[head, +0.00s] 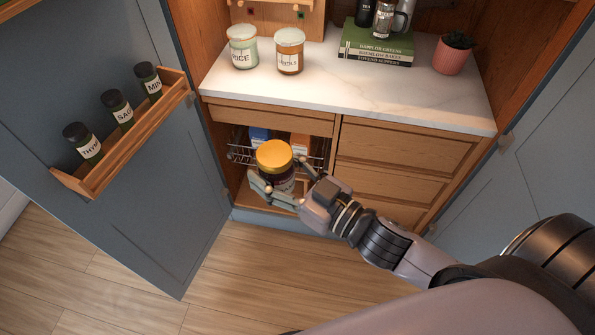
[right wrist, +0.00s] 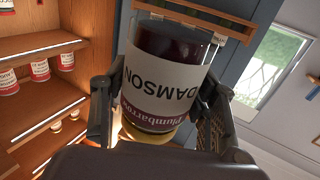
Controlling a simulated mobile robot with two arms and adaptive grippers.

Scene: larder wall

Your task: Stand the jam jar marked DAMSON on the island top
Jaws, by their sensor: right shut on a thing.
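The jam jar (head: 275,160) has a gold lid and dark contents. Its white label reads DAMSON in the right wrist view (right wrist: 165,85), where the jar appears upside down. My right gripper (head: 281,185) is shut on it, fingers on either side. In the head view it holds the jar in front of the lower cabinet, below the level of the marble worktop (head: 330,90). Nothing in view is clearly the island top. My left gripper is not in view.
Two labelled jars (head: 242,46) (head: 289,51), a stack of books (head: 375,48) and a potted plant (head: 453,54) stand on the worktop. An open blue door (head: 120,190) with a spice rack (head: 130,140) is at left. A wire basket (head: 240,155) is behind the jar.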

